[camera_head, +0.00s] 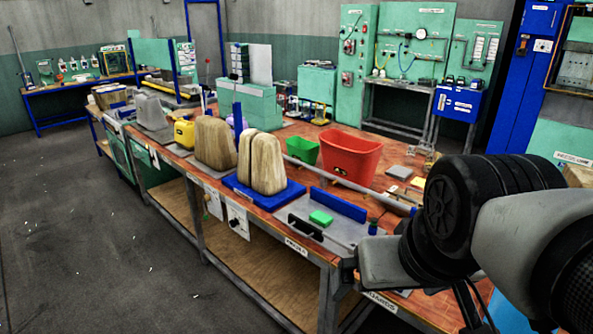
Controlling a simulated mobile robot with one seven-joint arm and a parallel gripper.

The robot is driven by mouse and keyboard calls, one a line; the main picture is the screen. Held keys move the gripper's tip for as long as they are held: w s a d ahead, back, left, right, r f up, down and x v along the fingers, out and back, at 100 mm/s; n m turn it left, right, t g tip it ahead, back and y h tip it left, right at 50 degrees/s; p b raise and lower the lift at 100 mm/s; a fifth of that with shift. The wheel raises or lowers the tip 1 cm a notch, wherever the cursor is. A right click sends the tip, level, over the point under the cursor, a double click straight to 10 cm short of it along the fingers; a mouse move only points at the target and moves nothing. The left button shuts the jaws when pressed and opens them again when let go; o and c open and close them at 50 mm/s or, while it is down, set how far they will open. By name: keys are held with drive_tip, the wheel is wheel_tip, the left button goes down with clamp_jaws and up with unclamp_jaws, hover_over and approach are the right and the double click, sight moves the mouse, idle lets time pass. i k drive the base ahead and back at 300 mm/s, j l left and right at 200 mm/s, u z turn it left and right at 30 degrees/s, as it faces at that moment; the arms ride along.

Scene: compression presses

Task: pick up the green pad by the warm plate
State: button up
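The green pad (320,217) is a small bright green block. It lies flat on a grey metal plate (345,236) near the front edge of the workbench. A black bar handle (305,228) sits at the plate's front left, and a long blue bar (338,204) stands behind the pad. My arm comes in from the right, and its end with my gripper (349,271) is to the right of and nearer than the pad, apart from it. The fingers are small and dark here, and their opening cannot be made out.
Two tan rounded blocks (268,164) stand on a blue base (243,191) left of the plate. Another tan block (215,143) is farther left. A red bin (349,156) and a green bin (302,150) stand behind. The floor (110,240) at left is clear.

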sight(320, 217)
drive_tip(key=z, duration=0.25)
drive_tip(key=i+j+z, duration=0.25)
drive_tip(key=z, duration=0.25)
drive_tip(key=i+j+z, duration=0.15)
drive_tip(key=j+z, duration=0.3)
drive_tip(key=i+j+z, duration=0.1)
drive_tip(key=j, duration=0.3)
drive_tip(key=i+j+z, duration=0.1)
drive_tip(key=j, duration=0.7)
drive_tip(key=i+j, duration=0.1)
drive_tip(key=j, duration=0.35)
drive_tip(key=i+j, duration=0.1)
drive_tip(key=j, duration=0.35)
drive_tip(key=i+j+z, duration=0.1)
drive_tip(key=j, duration=0.35)
